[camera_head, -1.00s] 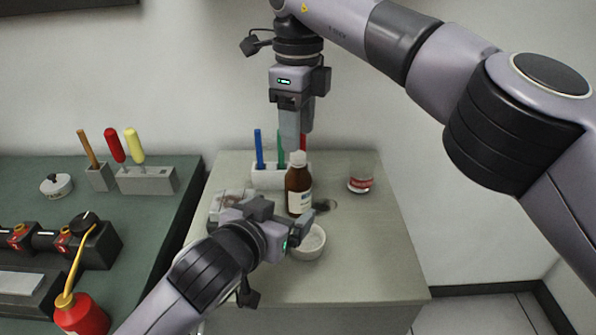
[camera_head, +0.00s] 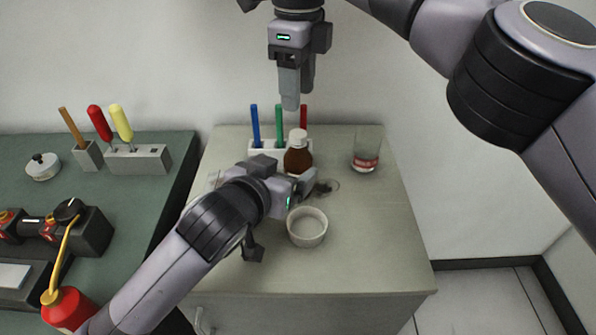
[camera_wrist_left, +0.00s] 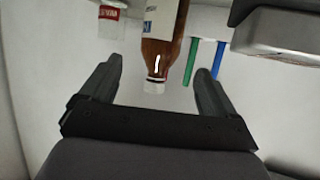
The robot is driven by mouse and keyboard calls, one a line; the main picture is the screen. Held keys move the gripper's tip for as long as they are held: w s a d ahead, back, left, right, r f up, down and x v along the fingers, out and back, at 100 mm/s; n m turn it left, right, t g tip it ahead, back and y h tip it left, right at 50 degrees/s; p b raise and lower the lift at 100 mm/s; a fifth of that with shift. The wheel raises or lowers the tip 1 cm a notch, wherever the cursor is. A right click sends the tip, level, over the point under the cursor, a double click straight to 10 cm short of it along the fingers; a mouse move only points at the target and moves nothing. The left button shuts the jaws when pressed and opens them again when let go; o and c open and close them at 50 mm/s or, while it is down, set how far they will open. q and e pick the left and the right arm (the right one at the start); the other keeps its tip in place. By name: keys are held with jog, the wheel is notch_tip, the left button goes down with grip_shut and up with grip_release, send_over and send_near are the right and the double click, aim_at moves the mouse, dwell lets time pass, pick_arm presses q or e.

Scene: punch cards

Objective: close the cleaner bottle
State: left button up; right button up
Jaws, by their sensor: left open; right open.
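The cleaner bottle (camera_head: 297,161) is brown, upright on the pale cabinet top, with a white cap (camera_head: 298,137) on its neck. My left gripper (camera_head: 308,182) is low in front of it and hides its lower part. In the left wrist view the bottle (camera_wrist_left: 165,55) appears upside down with its white cap (camera_wrist_left: 155,86). It shows between the open left fingers (camera_wrist_left: 158,82), with a gap on each side; I cannot tell how deep it is between them. My right gripper (camera_head: 297,98) points down, empty, in the air above the cap and apart from it.
A white holder (camera_head: 258,150) with blue, green and red sticks stands behind the bottle. A glass jar with a red label (camera_head: 366,150) is to the right. A white bowl (camera_head: 307,228) stands in front. The cabinet top's right front is clear.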

aim_at(293, 163)
pick_arm(q)
jog(key=shift+x, duration=3.05)
grip_shut()
pick_arm(e)
jog(key=n, duration=1.3)
jog(key=shift+f, duration=0.15)
jog(key=shift+f, duration=3.9)
jog(key=shift+c, duration=0.3)
